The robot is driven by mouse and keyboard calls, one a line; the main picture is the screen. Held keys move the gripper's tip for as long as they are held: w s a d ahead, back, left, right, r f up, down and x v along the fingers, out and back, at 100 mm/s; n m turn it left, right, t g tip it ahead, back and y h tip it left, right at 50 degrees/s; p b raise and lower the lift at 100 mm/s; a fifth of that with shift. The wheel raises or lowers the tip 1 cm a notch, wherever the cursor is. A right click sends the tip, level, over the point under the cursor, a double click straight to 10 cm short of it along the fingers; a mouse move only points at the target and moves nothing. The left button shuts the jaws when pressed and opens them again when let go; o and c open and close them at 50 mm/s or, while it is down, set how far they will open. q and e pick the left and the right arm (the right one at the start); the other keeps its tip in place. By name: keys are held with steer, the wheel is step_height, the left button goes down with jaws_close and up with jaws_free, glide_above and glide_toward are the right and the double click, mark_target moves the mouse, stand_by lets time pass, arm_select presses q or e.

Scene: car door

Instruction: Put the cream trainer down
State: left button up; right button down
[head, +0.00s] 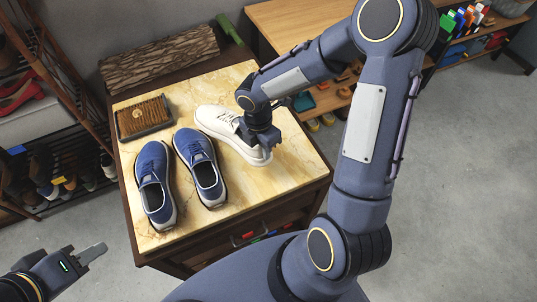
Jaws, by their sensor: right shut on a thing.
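The cream trainer (213,118) is at the right of the blue shoes on the stone-topped cabinet (290,175), toe to the upper left. My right gripper (262,150) is at its heel end and shut on it, with the wrist hiding part of the shoe. Whether the sole touches the top cannot be told. My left gripper (92,256) is at the lower left, away from the cabinet; its fingers look close together, but the gap between them is not clear.
Two blue trainers (153,185) (200,165) stand side by side left of the cream one. A brush (145,117) lies behind them. A log-like block (160,58) is at the back. The front right of the top is bare. Racks with shoes stand at the left.

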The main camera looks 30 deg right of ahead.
steer(key=shift+s+d+f, duration=0.1)
steer(key=shift+d+f, duration=0.6)
steer(key=shift+f, duration=0.1)
steer(key=shift+d+f, duration=0.2)
steer(key=shift+f, duration=1.7)
